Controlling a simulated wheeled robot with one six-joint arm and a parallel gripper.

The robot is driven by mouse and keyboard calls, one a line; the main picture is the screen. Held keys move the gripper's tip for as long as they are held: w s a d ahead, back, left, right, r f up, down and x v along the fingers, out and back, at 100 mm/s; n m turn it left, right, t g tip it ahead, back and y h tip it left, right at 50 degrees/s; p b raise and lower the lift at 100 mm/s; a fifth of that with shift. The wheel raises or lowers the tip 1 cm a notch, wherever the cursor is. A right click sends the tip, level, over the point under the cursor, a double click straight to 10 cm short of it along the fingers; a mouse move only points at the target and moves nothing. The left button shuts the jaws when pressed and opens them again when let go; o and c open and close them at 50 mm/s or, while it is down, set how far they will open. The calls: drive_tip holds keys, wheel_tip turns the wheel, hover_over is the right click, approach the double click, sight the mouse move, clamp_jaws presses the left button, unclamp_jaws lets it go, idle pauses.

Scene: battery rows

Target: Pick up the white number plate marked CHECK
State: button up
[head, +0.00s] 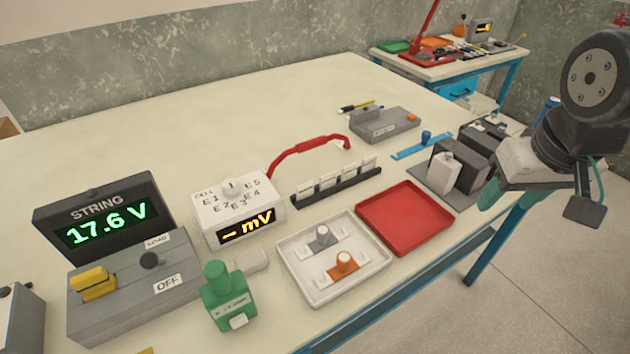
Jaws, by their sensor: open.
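Several small white plates (328,181) stand upright in a row in a dark rack (341,187) near the middle of the bench. Their markings are too small to read, so I cannot tell which one says CHECK. My gripper (490,195) is at the right, over the bench's right edge, well apart from the rack. Its greenish fingers are partly hidden by its own body. It is open, and nothing shows between the fingers.
A white tray (300,285) with a grey and an orange knobbed piece and an empty red tray (407,216) lie in front of the rack. Battery cells (445,170) stand between rack and gripper.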

drive_tip(key=w+a+f+n+t, duration=0.1)
drive_tip(key=w+a+f+t, duration=0.2)
drive_tip(key=w, duration=0.6)
drive_tip(key=n+t+y, duration=0.4)
drive_tip(key=n+y, duration=0.1)
drive_tip(key=y, duration=0.2)
approach(329, 175)
drive_tip(key=x, duration=0.2)
drive_tip(key=shift+w+f, duration=0.3)
drive_tip(key=x, duration=0.7)
drive_tip(key=shift+w+a+f, duration=0.1)
drive_tip(key=shift+w+a, duration=0.1)
drive_tip(key=shift+a, duration=0.15)
drive_tip(key=c, duration=0.6)
